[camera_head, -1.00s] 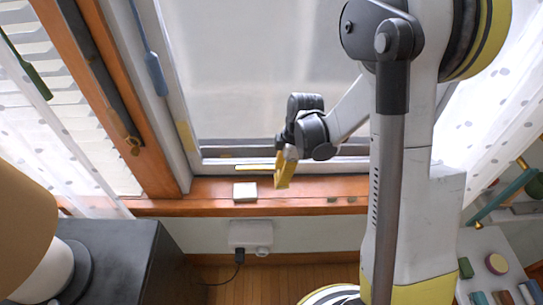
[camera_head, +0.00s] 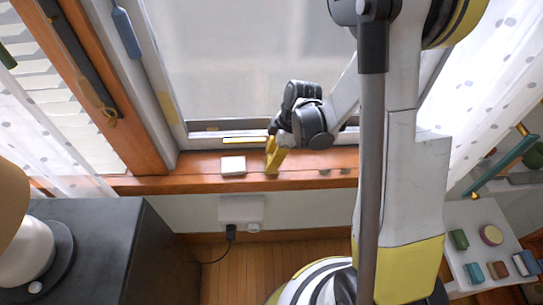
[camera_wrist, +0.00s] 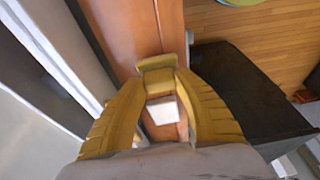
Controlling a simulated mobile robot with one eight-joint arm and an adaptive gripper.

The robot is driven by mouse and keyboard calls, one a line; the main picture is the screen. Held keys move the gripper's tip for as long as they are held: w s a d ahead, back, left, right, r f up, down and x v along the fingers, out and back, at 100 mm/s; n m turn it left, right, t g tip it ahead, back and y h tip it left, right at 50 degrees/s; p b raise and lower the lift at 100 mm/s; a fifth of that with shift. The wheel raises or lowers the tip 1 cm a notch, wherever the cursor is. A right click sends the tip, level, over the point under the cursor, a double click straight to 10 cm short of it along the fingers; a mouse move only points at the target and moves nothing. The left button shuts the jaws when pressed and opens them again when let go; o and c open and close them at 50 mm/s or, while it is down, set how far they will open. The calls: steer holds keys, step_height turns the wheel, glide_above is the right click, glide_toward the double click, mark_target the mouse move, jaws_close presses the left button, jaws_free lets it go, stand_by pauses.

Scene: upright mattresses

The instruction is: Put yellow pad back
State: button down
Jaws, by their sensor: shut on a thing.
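My gripper (camera_head: 272,160) has yellow fingers and points down at the wooden window sill, just right of a white square block (camera_head: 233,165). In the wrist view the fingertips (camera_wrist: 158,80) are closed on a small yellow pad (camera_wrist: 158,72), which lies between them. The pad's colour is close to that of the fingers, and in the head view I cannot separate the two. The white block (camera_wrist: 163,110) shows through the gap between the fingers. I cannot tell whether the pad touches the sill.
The sill (camera_head: 200,180) runs below the window glass. A dark cabinet (camera_head: 90,235) with a lamp stands at the left. A white table (camera_head: 480,215) with several small coloured pieces is at the right. Two small round marks or knobs lie on the sill right of my gripper.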

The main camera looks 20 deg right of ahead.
steer(key=shift+f+b, duration=0.45)
steer(key=shift+f, duration=0.15)
stand_by(0.3)
steer(key=c, duration=0.9)
jaws_free()
steer(key=v, duration=1.2)
steer(key=s+a+r+m+t+h, duration=0.1)
steer(key=s+r+m+t, duration=0.1)
steer(key=s+r+m, duration=0.1)
steer(key=s+a+r+m+t+h, duration=0.1)
steer(key=s+r+m+t, duration=0.1)
steer(key=s+r+m, duration=0.2)
steer(key=s+a+r+m+t+h, duration=0.1)
steer(key=s+r+m+t, duration=0.1)
steer(key=s+r+m, duration=0.2)
steer(key=shift+s+a+r+m, duration=0.1)
steer(key=shift+s+a+m, duration=0.05)
steer(key=shift+m, duration=0.7)
steer(key=shift+s+a+r+m, duration=0.1)
steer(key=shift+s+m, duration=0.1)
steer(key=shift+m, duration=0.65)
